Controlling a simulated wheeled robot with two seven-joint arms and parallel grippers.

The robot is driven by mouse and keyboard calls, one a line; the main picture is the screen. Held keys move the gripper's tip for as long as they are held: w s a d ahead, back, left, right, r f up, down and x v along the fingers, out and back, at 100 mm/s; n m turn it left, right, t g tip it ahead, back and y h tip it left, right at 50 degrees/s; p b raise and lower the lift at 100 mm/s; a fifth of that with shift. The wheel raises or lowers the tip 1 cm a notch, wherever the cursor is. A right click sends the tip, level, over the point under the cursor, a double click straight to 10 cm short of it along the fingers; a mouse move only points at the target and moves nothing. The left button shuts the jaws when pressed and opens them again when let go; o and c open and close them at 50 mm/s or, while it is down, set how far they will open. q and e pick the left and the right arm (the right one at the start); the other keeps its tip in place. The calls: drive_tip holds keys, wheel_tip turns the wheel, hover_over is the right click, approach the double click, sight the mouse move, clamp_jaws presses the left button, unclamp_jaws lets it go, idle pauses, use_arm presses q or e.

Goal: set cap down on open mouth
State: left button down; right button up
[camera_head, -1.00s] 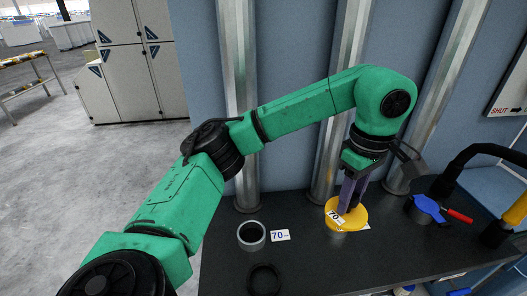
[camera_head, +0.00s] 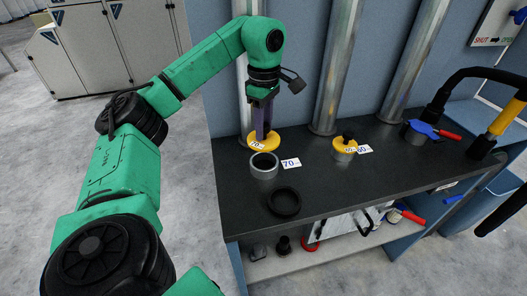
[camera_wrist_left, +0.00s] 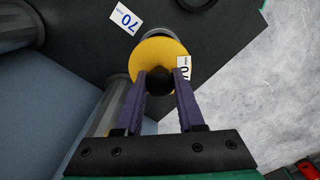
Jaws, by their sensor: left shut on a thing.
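My left gripper (camera_head: 263,134) is shut on the black knob (camera_wrist_left: 157,80) of a yellow round cap (camera_head: 257,146). The cap carries a white tag, and it also shows in the left wrist view (camera_wrist_left: 158,50). The open mouth is a short grey collar (camera_head: 264,174) with a dark hole, standing on the dark bench. In the head view the cap appears just above and behind the collar, leaving the hole visible. In the left wrist view the cap hides most of the grey collar (camera_wrist_left: 150,20). The exact gap cannot be told. My right gripper is not in view.
A "70" label (camera_head: 291,163) lies beside the collar. A black ring (camera_head: 284,203) lies in front on the bench (camera_head: 350,195). Another yellow cap (camera_head: 344,146) with its own label sits to the right. A blue valve with red handle (camera_head: 425,130) stands further right. Grey pipes rise behind.

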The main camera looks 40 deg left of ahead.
sight(264, 144)
use_arm(q)
wheel_tip(264, 144, down, 5)
drive_tip(key=shift+d+f, duration=0.15)
drive_tip(key=shift+f, duration=0.25)
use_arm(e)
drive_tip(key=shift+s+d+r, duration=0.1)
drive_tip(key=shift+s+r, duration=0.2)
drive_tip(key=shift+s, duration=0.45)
use_arm(q)
drive_tip(key=shift+f, duration=0.6)
drive_tip(key=c, duration=0.5)
unclamp_jaws()
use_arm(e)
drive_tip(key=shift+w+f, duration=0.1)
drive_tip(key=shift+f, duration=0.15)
